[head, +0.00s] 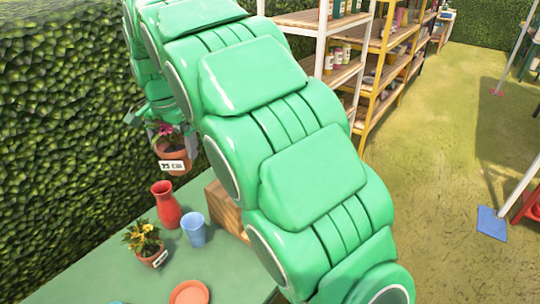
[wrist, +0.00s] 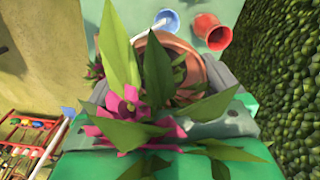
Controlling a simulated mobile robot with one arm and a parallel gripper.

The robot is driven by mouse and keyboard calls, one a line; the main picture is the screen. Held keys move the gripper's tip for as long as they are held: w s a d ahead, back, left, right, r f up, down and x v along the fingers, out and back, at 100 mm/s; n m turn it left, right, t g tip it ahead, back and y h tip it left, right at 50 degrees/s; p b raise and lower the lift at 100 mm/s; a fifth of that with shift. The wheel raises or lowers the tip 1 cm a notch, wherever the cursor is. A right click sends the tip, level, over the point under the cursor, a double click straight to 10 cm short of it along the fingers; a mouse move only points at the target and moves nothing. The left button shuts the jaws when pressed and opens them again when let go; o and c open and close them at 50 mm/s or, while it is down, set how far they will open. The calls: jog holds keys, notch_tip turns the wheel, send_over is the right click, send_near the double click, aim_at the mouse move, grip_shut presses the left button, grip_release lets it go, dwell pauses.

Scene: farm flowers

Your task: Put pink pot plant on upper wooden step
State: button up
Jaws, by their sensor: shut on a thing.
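The pink pot plant (head: 173,160) hangs above the green table in the head view, in a terracotta pot with a white label. My gripper (head: 171,132) is shut on it at the pot. In the wrist view, pink flowers and green leaves (wrist: 128,104) cover much of my gripper (wrist: 168,78), and the terracotta pot's rim (wrist: 196,62) shows behind them. The wooden step (head: 226,207) stands on the table right of the held plant and lower. My arm hides most of it, so I cannot tell its upper level from its lower.
On the green table (head: 95,280) stand a red vase (head: 166,206), a blue cup (head: 194,231), a yellow-flowered pot plant (head: 143,242) and an orange saucer (head: 189,293). A hedge (head: 60,130) rises along the left. Shelves (head: 385,45) stand behind my arm.

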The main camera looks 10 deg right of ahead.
jog(key=w+d+m, duration=0.4)
jog(key=d, duration=0.8)
jog(key=w+d+m, duration=0.4)
jog(key=d, duration=0.9)
jog(key=w+a+f, duration=0.1)
jog(key=w+f, duration=1.2)
jog(key=f, duration=0.1)
jog(key=shift+w+f, duration=0.25)
jog(key=shift+w, duration=0.05)
jog(key=shift+a+f, duration=0.1)
jog(key=shift+w+f, duration=0.2)
jog(key=shift+f, duration=1.5)
jog(key=shift+f, duration=0.1)
